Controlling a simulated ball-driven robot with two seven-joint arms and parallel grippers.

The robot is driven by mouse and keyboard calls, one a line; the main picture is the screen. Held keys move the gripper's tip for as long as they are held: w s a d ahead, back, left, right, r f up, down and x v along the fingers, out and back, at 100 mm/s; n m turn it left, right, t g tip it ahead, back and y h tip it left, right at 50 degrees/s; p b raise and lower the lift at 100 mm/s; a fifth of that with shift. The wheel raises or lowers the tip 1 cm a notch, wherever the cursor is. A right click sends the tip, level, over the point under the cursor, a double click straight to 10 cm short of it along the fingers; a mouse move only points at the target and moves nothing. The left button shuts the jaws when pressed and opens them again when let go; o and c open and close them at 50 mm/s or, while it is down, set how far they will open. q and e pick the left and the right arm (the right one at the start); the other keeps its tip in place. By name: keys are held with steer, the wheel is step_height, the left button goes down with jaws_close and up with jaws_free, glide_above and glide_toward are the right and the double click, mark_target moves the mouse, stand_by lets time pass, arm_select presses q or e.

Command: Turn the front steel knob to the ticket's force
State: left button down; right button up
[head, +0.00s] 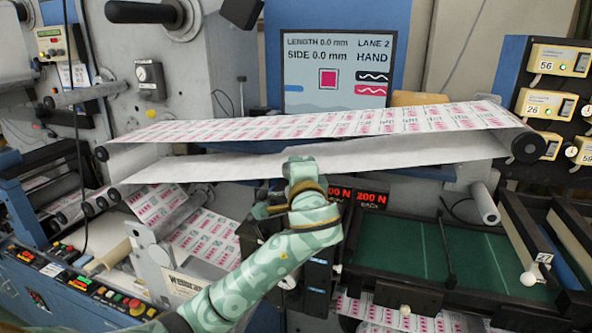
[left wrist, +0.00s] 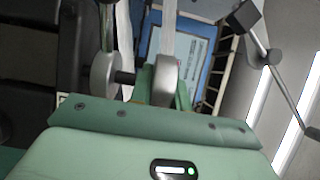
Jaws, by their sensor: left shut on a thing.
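In the left wrist view my left gripper (left wrist: 163,95) has its green fingers shut around a round steel knob (left wrist: 167,72). A second round steel piece (left wrist: 104,76) sits beside it on the left, with a dark shaft between. I cannot tell from this view which knob is the front one. In the head view my left arm reaches in front of the force displays, and its fingers and the knobs are hidden. One red display (head: 372,196) reads 200 N, BACK; the other (head: 340,194) also shows 200 N but is partly covered. I cannot make out the ticket. My right gripper is not in view.
A printed web (head: 330,123) runs across rollers above my arm. A screen (head: 337,70) reads length 0.0 mm, side 0.0 mm, lane 2, hand. A green table (head: 455,250) lies right, and a blue button panel (head: 60,290) lies left.

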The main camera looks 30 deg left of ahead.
arm_select(q)
steer(key=c, duration=1.3)
jaws_free()
steer(key=shift+w, duration=0.1)
steer(key=shift+d, duration=0.1)
steer(key=b+v, duration=0.4)
steer(key=v, duration=1.2)
steer(key=shift+b, duration=0.3)
steer(key=shift+d, duration=0.1)
